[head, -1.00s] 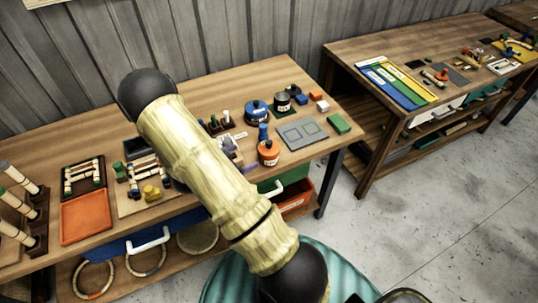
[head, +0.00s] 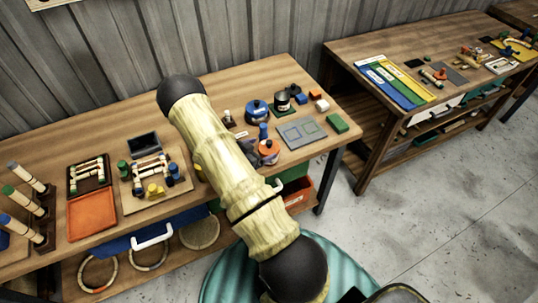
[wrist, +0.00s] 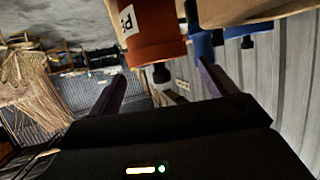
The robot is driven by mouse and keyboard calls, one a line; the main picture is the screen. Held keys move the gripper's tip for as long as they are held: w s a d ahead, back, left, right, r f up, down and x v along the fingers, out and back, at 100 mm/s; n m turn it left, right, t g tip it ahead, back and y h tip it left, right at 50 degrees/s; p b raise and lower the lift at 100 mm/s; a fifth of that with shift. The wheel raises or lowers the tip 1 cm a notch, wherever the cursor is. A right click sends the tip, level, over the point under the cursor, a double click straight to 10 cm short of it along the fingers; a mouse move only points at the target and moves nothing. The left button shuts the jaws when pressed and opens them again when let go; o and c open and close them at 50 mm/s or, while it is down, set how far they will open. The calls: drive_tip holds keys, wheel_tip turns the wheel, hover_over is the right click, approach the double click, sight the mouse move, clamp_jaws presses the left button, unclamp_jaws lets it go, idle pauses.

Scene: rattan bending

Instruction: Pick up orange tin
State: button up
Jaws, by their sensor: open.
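The orange tin (head: 269,152) stands near the front edge of the workbench, partly covered by my gripper (head: 250,152) at its left. In the wrist view, which is turned upside down, the orange tin (wrist: 152,38) has a white label and a dark knob pointing down in the picture. The knob shows between my gripper's two fingertips (wrist: 162,72). The fingers are apart and nothing is held between them. Whether a finger touches the tin, I cannot tell.
A blue tin (head: 257,113) and a dark green tin (head: 281,104) stand behind. A grey mat (head: 312,137) and a green block (head: 337,123) lie to the right. A small blue object (head: 263,131) stands just behind the orange tin. A wooden rack (head: 43,222) is far left.

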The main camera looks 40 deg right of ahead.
sight(267, 145)
drive_tip(key=x, duration=0.1)
drive_tip(key=p+x, duration=0.1)
drive_tip(key=x, duration=0.1)
drive_tip(key=p+x, duration=0.1)
drive_tip(key=shift+s+d+r, duration=0.15)
drive_tip(key=shift+d+r, duration=0.05)
drive_tip(key=shift+d, duration=0.1)
drive_tip(key=shift+d+f, duration=0.15)
drive_tip(key=shift+f, duration=0.05)
drive_tip(key=c, duration=1.2)
drive_tip(key=shift+r, duration=0.15)
wheel_tip(267, 145, up, 10)
drive_tip(key=b, duration=0.2)
drive_tip(key=shift+b, duration=0.4)
